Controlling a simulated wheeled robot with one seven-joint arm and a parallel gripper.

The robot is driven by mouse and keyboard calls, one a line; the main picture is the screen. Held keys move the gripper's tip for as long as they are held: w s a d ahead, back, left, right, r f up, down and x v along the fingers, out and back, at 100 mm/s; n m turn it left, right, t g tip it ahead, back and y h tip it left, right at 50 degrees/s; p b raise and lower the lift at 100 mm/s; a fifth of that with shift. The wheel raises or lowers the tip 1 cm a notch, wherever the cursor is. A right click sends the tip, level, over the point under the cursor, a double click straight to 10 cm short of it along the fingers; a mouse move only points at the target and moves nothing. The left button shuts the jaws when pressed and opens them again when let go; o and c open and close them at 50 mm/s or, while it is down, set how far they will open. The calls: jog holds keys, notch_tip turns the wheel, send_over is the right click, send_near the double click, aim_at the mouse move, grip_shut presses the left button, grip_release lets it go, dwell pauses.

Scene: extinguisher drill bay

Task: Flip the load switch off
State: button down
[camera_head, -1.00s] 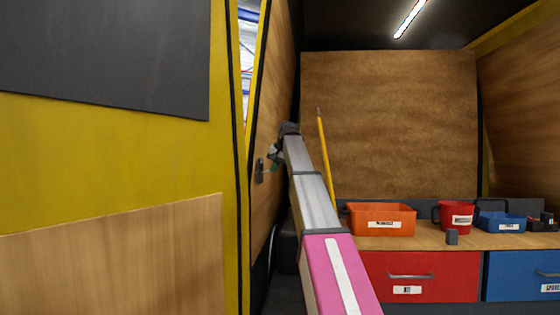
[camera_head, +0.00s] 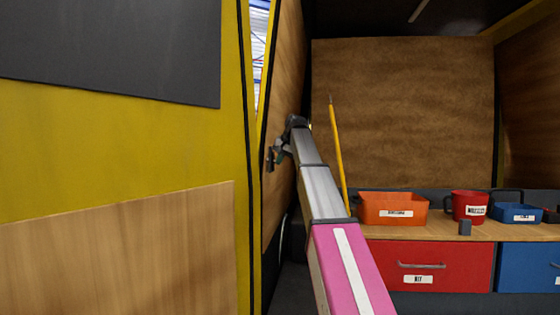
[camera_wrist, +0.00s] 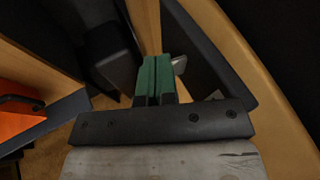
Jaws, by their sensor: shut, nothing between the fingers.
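The load switch shows as a small dark plate (camera_head: 270,158) on the wooden side wall, left of my gripper. I see no readable label on it, and its lever position is too small to tell. My gripper (camera_head: 282,153) is right beside the plate; I cannot tell whether they touch. In the wrist view, the green fingers of my gripper (camera_wrist: 157,80) are shut together with nothing between them. A small pale metal piece (camera_wrist: 180,65) shows just right of the fingertips, possibly the switch lever. The ceiling strip light (camera_head: 419,10) is dark.
A yellow pole or pencil-like rod (camera_head: 337,150) leans right of my arm. An orange bin (camera_head: 393,221), red mug (camera_head: 468,205) and blue tray (camera_head: 515,217) stand on the bench above red (camera_head: 450,268) and blue drawers. A yellow wall edge is at left.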

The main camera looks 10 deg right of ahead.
jog(key=shift+r, duration=0.85)
jog(key=d+v, duration=0.1)
jog(key=v, duration=1.2)
jog(key=shift+w+d+f, duration=0.2)
jog(key=shift+d+f, duration=0.05)
jog(key=shift+d, duration=0.15)
jog(key=shift+d, duration=0.1)
